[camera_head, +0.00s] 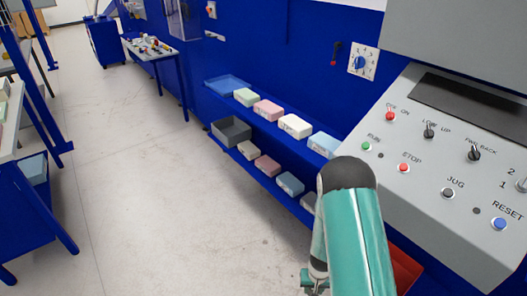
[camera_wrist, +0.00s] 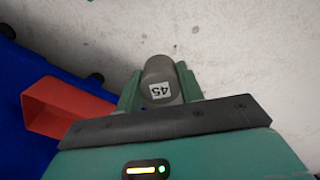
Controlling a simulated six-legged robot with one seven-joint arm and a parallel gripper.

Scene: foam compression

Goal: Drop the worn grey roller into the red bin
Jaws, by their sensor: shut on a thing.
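In the wrist view, my gripper (camera_wrist: 160,92) is shut on the grey roller (camera_wrist: 158,72). The roller sits between the two green fingers, and a white label reading "45" shows on it. The red bin (camera_wrist: 60,108) is at the left of the wrist view, beside the gripper and apart from the roller. In the head view, part of the red bin (camera_head: 405,272) shows at the lower right behind my teal arm. My gripper (camera_head: 314,284) is only partly visible at the bottom edge there, and the roller cannot be made out.
A blue shelf unit (camera_head: 262,133) holds foam blocks in several colours, a blue tray (camera_head: 228,84) and a dark grey bin (camera_head: 231,131). A grey control panel (camera_head: 440,180) stands at the right. The pale floor (camera_head: 130,190) is open at left centre.

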